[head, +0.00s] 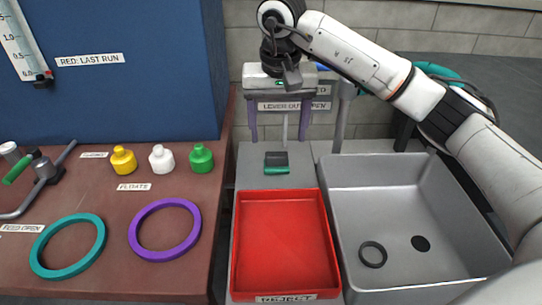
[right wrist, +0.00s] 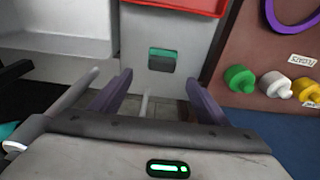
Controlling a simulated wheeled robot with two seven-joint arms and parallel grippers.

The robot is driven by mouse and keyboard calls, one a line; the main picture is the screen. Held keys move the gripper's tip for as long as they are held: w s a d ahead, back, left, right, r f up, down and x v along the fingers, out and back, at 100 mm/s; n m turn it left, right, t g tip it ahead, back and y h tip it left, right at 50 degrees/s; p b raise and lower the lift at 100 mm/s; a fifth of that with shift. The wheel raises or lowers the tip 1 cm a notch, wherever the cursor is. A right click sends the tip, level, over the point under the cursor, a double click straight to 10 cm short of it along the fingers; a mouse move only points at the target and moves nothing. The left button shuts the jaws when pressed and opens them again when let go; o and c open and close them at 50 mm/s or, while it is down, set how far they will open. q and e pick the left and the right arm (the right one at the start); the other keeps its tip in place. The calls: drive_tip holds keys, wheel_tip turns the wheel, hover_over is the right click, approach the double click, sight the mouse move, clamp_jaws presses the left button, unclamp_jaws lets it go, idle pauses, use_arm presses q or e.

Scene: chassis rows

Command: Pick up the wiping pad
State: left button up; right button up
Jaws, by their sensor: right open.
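The wiping pad (head: 277,161) looks like a small dark grey and green block. It lies on the grey strip of counter behind the red tray, and it also shows in the right wrist view (right wrist: 161,59), ahead of the fingers. My right gripper (head: 278,138) has two purple fingers spread wide. It is empty and stands behind the pad in the head view, apart from it. In the right wrist view the open fingers (right wrist: 158,77) lie to either side of the pad's line. My left gripper is not in view.
A red tray (head: 236,245) labelled REJECT stands in front of the pad. A grey sink (head: 400,200) with a dark ring (head: 373,254) is at the right. A brown bench (head: 120,215) with several coloured floats and two rings is at the left, beside a blue panel (head: 130,95).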

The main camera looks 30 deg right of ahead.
sight(276, 154)
wheel_tip(276, 154, down, 8)
drive_tip(key=shift+w+a+r, duration=0.1)
drive_tip(key=shift+w+r, duration=0.05)
drive_tip(key=shift+r, duration=0.1)
drive_tip(key=c, duration=1.1)
